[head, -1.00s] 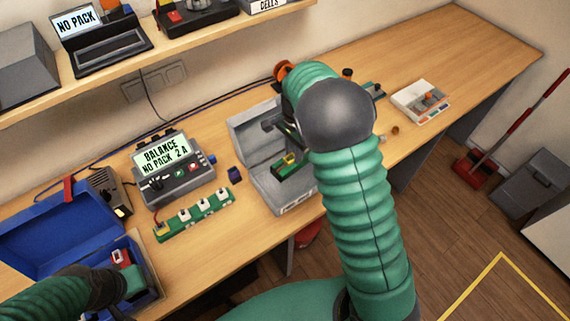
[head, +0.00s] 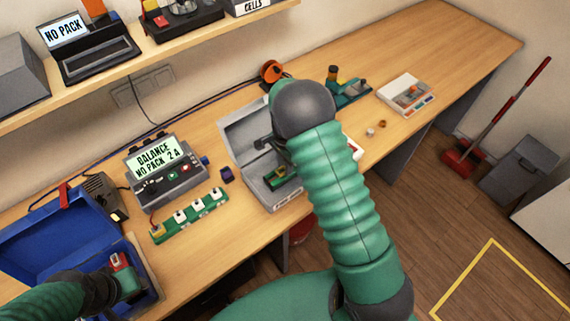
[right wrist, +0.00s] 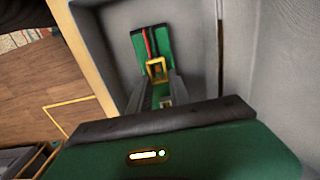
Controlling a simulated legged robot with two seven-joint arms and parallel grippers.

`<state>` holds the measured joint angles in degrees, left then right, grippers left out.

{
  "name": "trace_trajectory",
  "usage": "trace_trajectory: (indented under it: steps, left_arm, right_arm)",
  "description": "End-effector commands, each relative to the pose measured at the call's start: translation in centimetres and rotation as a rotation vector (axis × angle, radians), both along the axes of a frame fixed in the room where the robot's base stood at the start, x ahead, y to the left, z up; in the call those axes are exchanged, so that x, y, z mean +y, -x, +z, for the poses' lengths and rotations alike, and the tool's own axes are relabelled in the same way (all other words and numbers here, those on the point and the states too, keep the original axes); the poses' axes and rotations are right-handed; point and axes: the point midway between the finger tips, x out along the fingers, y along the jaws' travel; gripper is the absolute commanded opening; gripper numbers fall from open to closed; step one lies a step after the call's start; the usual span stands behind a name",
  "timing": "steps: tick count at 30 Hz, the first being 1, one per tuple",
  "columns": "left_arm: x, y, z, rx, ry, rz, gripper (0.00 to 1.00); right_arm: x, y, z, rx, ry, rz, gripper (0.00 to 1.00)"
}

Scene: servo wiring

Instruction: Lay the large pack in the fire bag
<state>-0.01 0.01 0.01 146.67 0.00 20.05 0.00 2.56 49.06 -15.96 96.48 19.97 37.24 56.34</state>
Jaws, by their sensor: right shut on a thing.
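The fire bag (head: 288,202) is a grey open case on the bench, its lid raised at the back. The large pack (head: 282,176) is green, with red and black leads and a yellow connector (right wrist: 157,68). My right gripper (right wrist: 158,78) is shut on the pack at its connector end and holds it inside the bag's opening. In the right wrist view the pack (right wrist: 152,43) lies between the bag's grey walls; whether it touches the floor I cannot tell. My arm hides part of the bag. My left gripper (head: 122,284) is over the blue box; its jaws are unclear.
The balance charger (head: 163,170) and a green strip with white switches (head: 190,216) stand left of the bag. A small dark block (head: 227,174) lies beside it. The blue box (head: 50,235) is at far left. The bench beyond the white tray (head: 406,94) is clear.

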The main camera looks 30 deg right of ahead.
Motion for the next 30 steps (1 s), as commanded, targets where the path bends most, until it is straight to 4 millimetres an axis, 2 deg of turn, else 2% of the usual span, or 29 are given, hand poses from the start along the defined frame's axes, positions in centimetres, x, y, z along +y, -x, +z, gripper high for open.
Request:
trace_trajectory:
  steps: [1,6,13,17,20,27,30]
  left_arm:
    - [0.0,0.0,-0.1,0.0,0.0,0.0,0.36]
    - [0.0,0.0,0.0,0.0,0.0,0.0,0.36]
    - [0.0,0.0,0.0,0.0,0.0,0.0,0.36]
    - [0.0,0.0,-0.2,0.0,0.0,0.0,0.36]
    - [0.0,0.0,-0.6,0.0,0.0,0.0,0.36]
    - [0.0,0.0,-1.5,0.0,0.0,0.0,0.36]
    - [0.0,0.0,-1.7,0.0,0.0,0.0,0.36]
  right_arm:
    - [0.1,0.0,-0.1,0.0,0.0,0.001,0.26]
    - [0.0,-0.1,-0.1,0.0,-0.001,0.001,0.45]
    - [0.0,0.0,-0.1,0.0,-0.001,0.001,0.45]
    - [0.0,-0.1,0.6,-0.002,0.0,0.001,0.45]
    - [0.0,-0.2,2.5,-0.005,0.0,0.002,0.45]
    - [0.0,-0.2,8.7,-0.005,0.0,0.003,0.45]
    - [0.0,-0.2,10.6,-0.005,0.0,0.001,0.45]
